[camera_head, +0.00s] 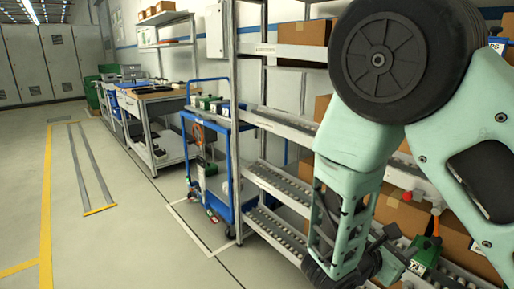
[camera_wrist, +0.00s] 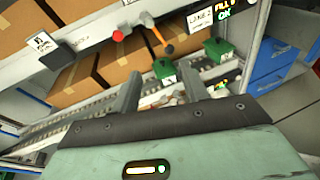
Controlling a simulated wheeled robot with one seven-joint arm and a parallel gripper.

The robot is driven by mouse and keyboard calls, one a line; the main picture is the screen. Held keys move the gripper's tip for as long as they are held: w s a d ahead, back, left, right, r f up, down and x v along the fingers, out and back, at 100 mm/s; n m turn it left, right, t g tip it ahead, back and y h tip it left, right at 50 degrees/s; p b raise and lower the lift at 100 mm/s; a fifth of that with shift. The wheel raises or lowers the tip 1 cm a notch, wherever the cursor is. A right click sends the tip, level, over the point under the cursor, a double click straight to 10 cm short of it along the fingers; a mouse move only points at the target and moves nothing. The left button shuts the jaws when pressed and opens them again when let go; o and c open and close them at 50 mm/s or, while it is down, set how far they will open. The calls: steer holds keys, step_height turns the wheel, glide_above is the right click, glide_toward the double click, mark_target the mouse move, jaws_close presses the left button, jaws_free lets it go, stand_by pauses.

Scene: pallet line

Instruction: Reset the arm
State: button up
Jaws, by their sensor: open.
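My arm fills the right side of the head view, mint green with a black round joint, in front of the shelf rack. My gripper (camera_wrist: 172,95) shows in the wrist view with its two grey fingers apart and nothing between them. The fingers point toward the rack's roller shelf. In the head view the fingers are hidden or too unclear to make out.
A roller rack (camera_head: 279,122) holds cardboard boxes (camera_head: 304,32) and a green item (camera_head: 427,250), close to my arm. A blue cart (camera_head: 227,161) stands left of it. A workbench (camera_head: 157,104) is further back. The floor at left (camera_head: 120,240) is clear.

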steer(key=s+a+m+g+y, duration=0.45)
steer(key=s+m+g, duration=0.2)
steer(key=s, duration=0.45)
steer(key=s+a+r+m+y, duration=0.2)
steer(key=s+a+m+y, duration=0.2)
steer(key=a+y, duration=0.15)
steer(key=s+a+r+m+y, duration=0.3)
steer(key=s+a+y, duration=0.15)
steer(key=a, duration=0.25)
step_height(320, 180, up, 14)
steer(key=p, duration=1.4)
steer(key=shift+w+a+r+m, duration=0.15)
steer(key=shift+a+r+m, duration=0.1)
steer(key=shift+a+m, duration=0.15)
steer(key=shift+y, duration=0.25)
